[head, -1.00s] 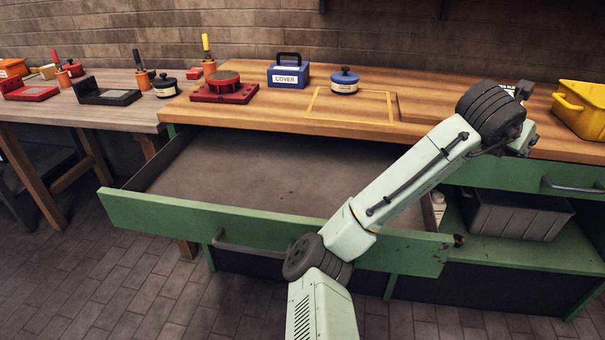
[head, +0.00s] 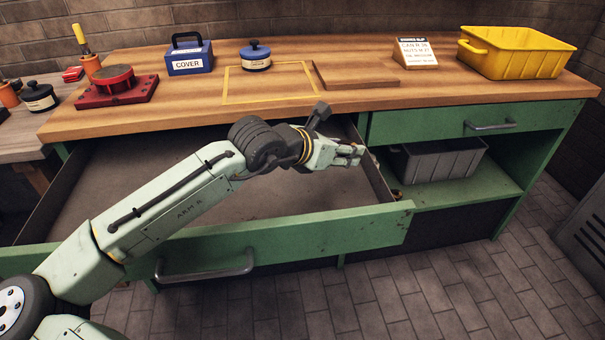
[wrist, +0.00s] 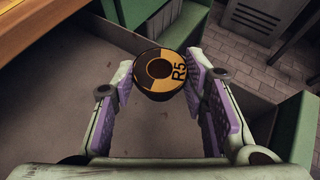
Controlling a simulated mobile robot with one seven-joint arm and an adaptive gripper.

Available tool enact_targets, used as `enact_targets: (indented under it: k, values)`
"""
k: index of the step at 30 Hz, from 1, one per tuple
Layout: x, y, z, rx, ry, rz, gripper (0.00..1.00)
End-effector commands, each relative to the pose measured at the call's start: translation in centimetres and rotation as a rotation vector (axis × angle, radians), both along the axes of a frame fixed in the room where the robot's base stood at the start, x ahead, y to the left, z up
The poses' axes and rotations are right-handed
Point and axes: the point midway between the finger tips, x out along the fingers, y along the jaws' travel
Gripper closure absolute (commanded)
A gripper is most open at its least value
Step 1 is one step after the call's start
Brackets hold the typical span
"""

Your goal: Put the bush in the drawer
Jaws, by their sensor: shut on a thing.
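The bush (wrist: 152,84) is a short dark ring with an orange-yellow face marked R5 and a dark hole. In the wrist view it sits between the two purple-padded fingers of my gripper (wrist: 160,72), which is shut on it. In the head view my gripper (head: 352,155) is over the right side of the open drawer, near its right wall; I cannot make out the bush there. The drawer (head: 300,236) is green-fronted and pulled well out, with a grey floor. The visible part of its floor is empty; my arm hides some of it. The drawer floor (wrist: 60,105) also shows below the gripper in the wrist view.
The wooden bench top above the drawer holds a red fixture (head: 117,88), a blue COVER box (head: 189,58), a blue-lidded pot (head: 256,57), a sign (head: 415,53) and a yellow bin (head: 515,52). A grey bin (head: 438,158) stands on the shelf to the right.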

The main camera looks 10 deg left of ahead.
Motion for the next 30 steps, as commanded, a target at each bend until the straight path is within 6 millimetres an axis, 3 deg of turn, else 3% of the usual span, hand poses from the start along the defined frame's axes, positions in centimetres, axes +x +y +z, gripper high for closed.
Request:
enact_targets:
  k: [6, 19, 30]
  values:
    - [0.0, 0.0, -4.0, -0.001, 0.002, 0.0, 0.97]
    - [0.0, 0.0, -8.7, -0.002, 0.002, 0.001, 0.97]
    - [0.0, 0.0, -9.6, 0.0, 0.0, 0.0, 0.97]
